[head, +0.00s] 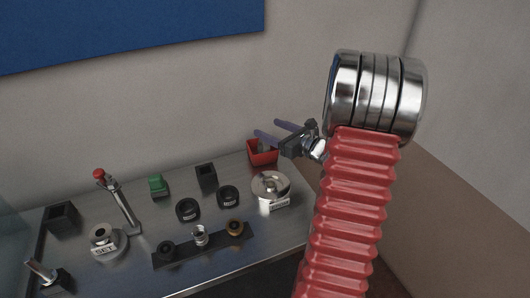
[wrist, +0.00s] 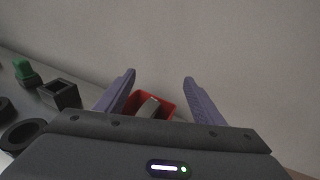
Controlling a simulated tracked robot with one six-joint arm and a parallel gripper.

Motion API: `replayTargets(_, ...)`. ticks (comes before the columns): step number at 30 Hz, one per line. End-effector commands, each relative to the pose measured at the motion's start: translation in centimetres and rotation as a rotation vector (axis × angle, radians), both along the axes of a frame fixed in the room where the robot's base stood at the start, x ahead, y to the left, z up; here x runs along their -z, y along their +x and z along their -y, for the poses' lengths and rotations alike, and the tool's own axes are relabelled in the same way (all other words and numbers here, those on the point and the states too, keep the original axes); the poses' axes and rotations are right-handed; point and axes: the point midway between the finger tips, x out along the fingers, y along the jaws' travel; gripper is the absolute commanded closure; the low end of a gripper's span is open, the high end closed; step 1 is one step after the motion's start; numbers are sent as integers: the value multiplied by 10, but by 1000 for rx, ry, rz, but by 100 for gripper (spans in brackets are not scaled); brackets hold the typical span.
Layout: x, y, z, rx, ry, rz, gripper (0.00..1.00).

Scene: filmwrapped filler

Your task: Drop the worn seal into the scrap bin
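My gripper (head: 267,129) is open, its two purple fingers apart with nothing between them, above the red scrap bin (head: 252,157). In the wrist view my gripper (wrist: 159,77) spreads its fingers with the red bin (wrist: 167,101) showing beyond and below. A grey-brown curved piece (wrist: 149,107) is inside the bin; it may be the worn seal, but its label or wear cannot be read.
A black bar (head: 205,247) holds several fittings at the bench front. A silver labelled disc (head: 270,186) stands right, near the bin. A black square box (head: 206,178), green part (head: 158,186) and red-knobbed lever (head: 120,205) stand farther left. The wall rises behind the bin.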

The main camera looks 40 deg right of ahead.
Motion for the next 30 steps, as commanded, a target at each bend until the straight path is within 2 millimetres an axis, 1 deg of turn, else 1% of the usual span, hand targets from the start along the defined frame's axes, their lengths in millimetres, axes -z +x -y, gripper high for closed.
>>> replayTargets(1, 0, 0, 0, 0, 0, 0, 34)
replayTargets(4, 0, 0, 0, -1, 0, 0, 27)
replayTargets(12, 0, 0, 0, -1, 0, 0, 27)
replayTargets(17, -2, -8, 1, 1, -1, 0, 27)
replayTargets(23, -5, -34, 3, 3, 0, 0, 27)
replayTargets(30, -11, -73, 6, 4, -1, 1, 27)
